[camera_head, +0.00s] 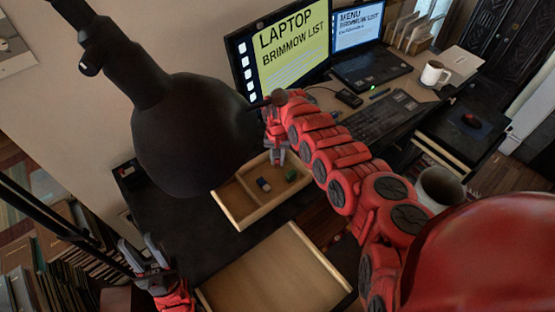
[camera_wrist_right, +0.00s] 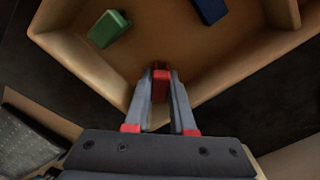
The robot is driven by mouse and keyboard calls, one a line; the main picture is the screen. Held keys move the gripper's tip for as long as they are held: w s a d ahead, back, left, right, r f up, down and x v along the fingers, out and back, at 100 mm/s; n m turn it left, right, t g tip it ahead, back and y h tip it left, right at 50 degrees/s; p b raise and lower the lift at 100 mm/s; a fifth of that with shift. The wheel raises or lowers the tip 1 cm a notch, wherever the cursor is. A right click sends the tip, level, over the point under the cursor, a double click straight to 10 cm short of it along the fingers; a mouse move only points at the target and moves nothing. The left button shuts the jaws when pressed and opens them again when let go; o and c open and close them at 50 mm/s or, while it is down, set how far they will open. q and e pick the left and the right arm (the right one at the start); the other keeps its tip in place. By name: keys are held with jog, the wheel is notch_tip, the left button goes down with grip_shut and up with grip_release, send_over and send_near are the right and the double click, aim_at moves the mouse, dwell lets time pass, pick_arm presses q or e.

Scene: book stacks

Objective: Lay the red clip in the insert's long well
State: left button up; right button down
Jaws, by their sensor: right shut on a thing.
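The wooden insert (camera_head: 276,207) is an open tray on the dark desk, with a divider between a narrow well on its left and a wider compartment. My right gripper (camera_head: 276,156) is at the insert's far edge in the head view. In the right wrist view, my right gripper (camera_wrist_right: 158,98) is shut on the red clip (camera_wrist_right: 160,75), held between its fingertips over a corner of the compartment with the blue and green pieces. I cannot tell the clip's height above the floor. My left gripper (camera_head: 144,256) is open and empty at lower left.
A green piece (camera_head: 291,175) and a blue piece (camera_head: 264,185) lie in the wider compartment. A larger shallow wooden tray (camera_head: 275,270) is in front of the insert. A monitor (camera_head: 285,45), laptop (camera_head: 370,68) and keyboard (camera_head: 375,118) stand behind. Dark desk is free left of the insert.

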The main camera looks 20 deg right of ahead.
jog(key=shift+f, duration=0.2)
jog(key=c, duration=1.2)
grip_release()
jog(key=shift+f, duration=0.1)
jog(key=o, duration=0.4)
jog(key=shift+o, duration=0.2)
jog(key=shift+r, duration=0.3)
notch_tip(320, 180, up, 12)
jog(key=b, duration=0.1)
jog(key=shift+b, duration=0.4)
jog(key=shift+f, duration=0.15)
